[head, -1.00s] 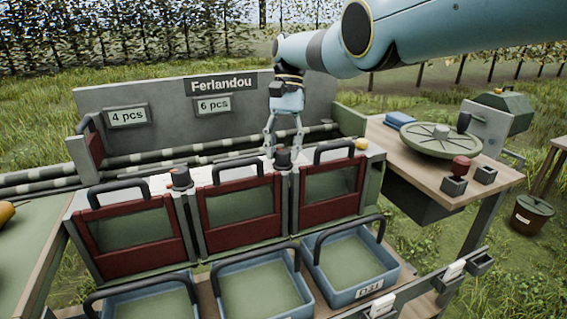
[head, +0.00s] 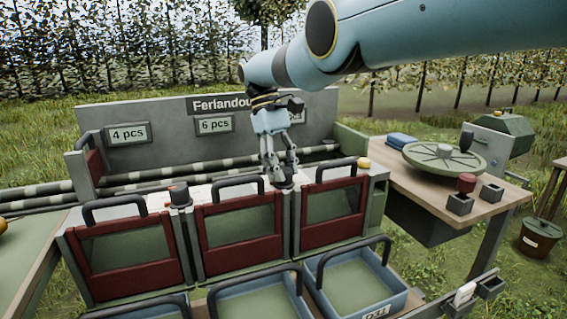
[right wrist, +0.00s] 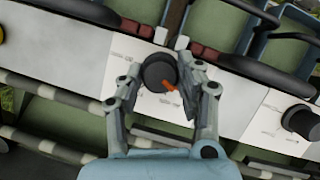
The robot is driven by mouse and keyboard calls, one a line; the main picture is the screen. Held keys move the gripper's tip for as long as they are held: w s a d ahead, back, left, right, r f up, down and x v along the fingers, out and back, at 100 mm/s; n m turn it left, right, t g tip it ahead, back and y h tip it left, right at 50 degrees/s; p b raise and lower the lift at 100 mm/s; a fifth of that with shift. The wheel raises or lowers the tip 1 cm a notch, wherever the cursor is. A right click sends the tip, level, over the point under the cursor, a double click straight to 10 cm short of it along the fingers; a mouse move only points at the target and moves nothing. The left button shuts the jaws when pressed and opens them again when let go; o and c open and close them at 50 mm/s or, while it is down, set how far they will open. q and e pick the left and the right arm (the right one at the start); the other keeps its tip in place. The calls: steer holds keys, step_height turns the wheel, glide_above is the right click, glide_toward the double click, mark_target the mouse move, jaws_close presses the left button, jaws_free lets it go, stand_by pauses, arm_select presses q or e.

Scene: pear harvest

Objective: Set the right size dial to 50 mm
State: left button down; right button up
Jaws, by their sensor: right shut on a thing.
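The right size dial (head: 283,181) is a dark round knob on the white top strip between the middle and right red gates. In the right wrist view the dial (right wrist: 159,72) shows an orange pointer directed down and to the right; the scale marks around it are too small to read. My right gripper (head: 279,177) reaches down from above with its fingers on either side of the knob, shut on it. Its fingers also flank the knob in the right wrist view (right wrist: 160,80). The left size dial (head: 180,194) stands apart, between the left and middle gates. My left gripper is out of view.
Black handles arch over the red gates (head: 240,237) close to the dial. Blue crates (head: 362,285) stand in front. A yellow button (head: 364,163) is at the strip's right end. The back panel carries signs reading "4 pcs" (head: 129,132) and "6 pcs" (head: 214,124).

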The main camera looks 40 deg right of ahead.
steer(key=n+h+p, duration=0.1)
steer(key=n+p, duration=0.2)
steer(key=shift+r+n, duration=0.15)
steer(key=shift+n, duration=0.15)
steer(key=shift+a+n+t+h+p, duration=0.1)
steer(key=shift+n+t+h+p, duration=0.25)
steer(key=shift+n+p, duration=0.4)
steer(key=o, duration=1.1)
steer(key=shift+f, duration=0.2)
steer(key=shift+o, duration=0.2)
